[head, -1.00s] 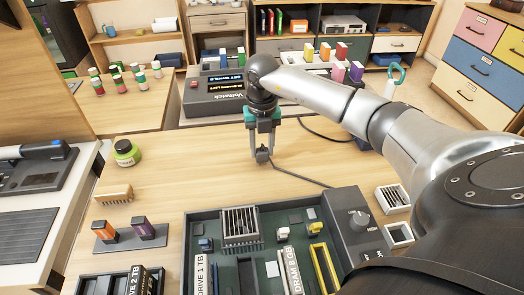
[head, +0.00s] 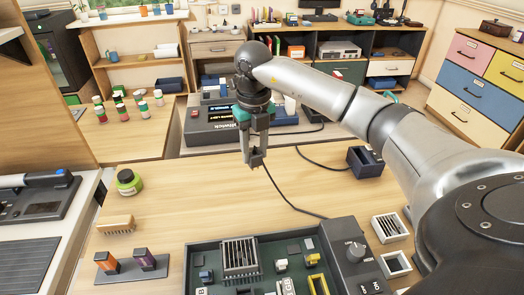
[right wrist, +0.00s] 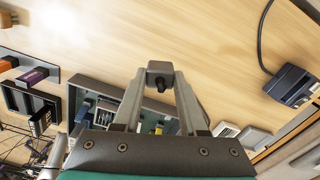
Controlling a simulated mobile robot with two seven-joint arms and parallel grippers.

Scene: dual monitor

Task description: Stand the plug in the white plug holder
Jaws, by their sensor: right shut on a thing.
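My right gripper (head: 256,150) is shut on a small black plug (head: 257,160), holding it above the wooden table. A dark cable hangs from the plug and runs toward the control box. In the right wrist view, the plug (right wrist: 160,79) sits between the fingertips of my right gripper (right wrist: 160,72). Two white holders stand at the table's right: a slatted one (head: 376,228) and an open square one (head: 384,268). I cannot tell which is the plug holder. Both are empty of the plug and well apart from it. My left gripper is not in view.
A green tray (head: 193,262) of computer parts with a grey control box (head: 338,236) fills the front middle. A dark blue box (head: 365,162) with a cable is back right. A brush (head: 116,225) and green jar (head: 128,182) are left. The table's middle is clear.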

